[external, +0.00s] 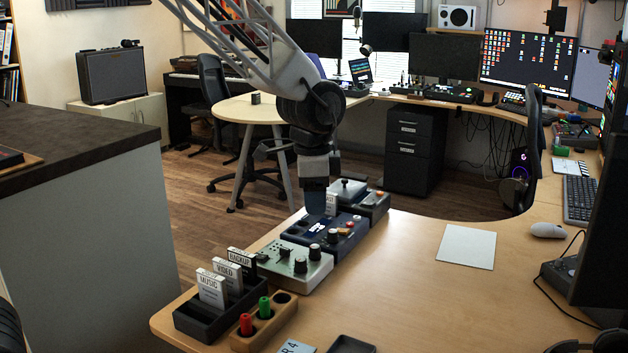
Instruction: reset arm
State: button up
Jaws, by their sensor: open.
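My gripper (317,208) hangs down from the arm at the upper middle, over the row of small devices along the desk's left edge. Its fingertips are dark and overlap the dark blue pedal (326,236) in the picture. I cannot tell whether they touch it. A small white labelled piece (331,204) shows just right of the fingers, partly hidden. I see nothing clearly held in the open gripper.
A black holder (203,322) with labelled cards, a wooden block (266,325) with red and green pieces, and a pale green device (292,264) line the desk's left edge. A white sheet (466,246) lies right. The desk (400,290) between is clear.

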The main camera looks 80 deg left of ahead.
jog(key=s+d+r+n+t, duration=0.1)
jog(key=s+d+r, duration=0.4)
jog(key=d, duration=0.2)
jog(key=s+d+r, duration=0.5)
jog(key=d, duration=0.3)
jog(key=s+d+r+n, duration=0.1)
jog(key=s+d, duration=0.4)
jog(key=s, duration=0.3)
jog(key=s+d+r+n+t, duration=0.1)
jog(key=s+d+r, duration=0.1)
jog(key=s+d, duration=0.3)
jog(key=s, duration=0.3)
jog(key=shift+s+r+h, duration=0.2)
jog(key=shift+r+h, duration=0.1)
dwell(0.8)
